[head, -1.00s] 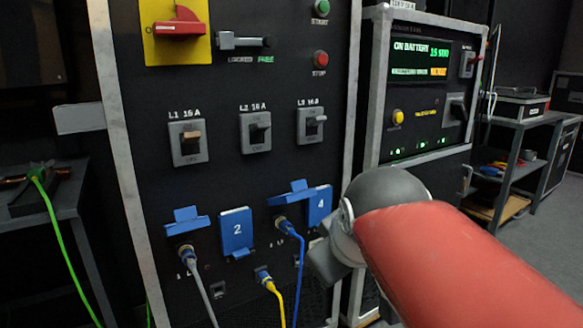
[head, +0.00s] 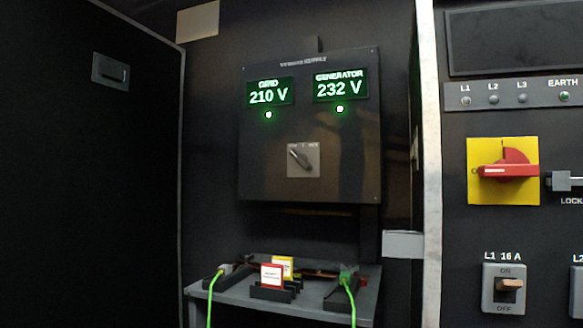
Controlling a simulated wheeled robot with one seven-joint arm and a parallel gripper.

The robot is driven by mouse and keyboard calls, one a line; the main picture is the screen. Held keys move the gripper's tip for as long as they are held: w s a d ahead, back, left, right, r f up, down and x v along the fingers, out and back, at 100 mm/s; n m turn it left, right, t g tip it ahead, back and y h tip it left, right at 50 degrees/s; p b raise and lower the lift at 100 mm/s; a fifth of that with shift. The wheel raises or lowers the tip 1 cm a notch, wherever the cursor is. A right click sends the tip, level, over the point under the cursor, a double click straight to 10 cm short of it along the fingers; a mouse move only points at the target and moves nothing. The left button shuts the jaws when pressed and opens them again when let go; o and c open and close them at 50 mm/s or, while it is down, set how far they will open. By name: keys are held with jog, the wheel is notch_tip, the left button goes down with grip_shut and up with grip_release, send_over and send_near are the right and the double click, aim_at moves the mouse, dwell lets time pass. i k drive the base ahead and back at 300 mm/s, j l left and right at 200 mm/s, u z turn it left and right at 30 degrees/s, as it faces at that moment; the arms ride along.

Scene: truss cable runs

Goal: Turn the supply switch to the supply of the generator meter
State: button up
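The supply switch (head: 302,159) is a small grey plate with a dark rotary handle, low on a black supply box (head: 345,175) at the picture's middle. The handle lies slanted, from upper left to lower right, and its upper end leans toward the left label. The small labels above it are too blurred to read surely. The grid meter (head: 269,93) reads 210 V with a lit green lamp below. The generator meter (head: 339,88), to its right, reads 232 V, also with a lit green lamp. My gripper is not in the current view.
A grey shelf (head: 225,291) below the box holds green cables, a red card (head: 271,275) and a yellow card. At right stands a panel with a red rotary handle (head: 510,171) on yellow and the L1 16 A switch (head: 507,286). A dark cabinet wall is at left.

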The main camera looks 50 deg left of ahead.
aim_at(301, 159)
jog(key=u, duration=1.75)
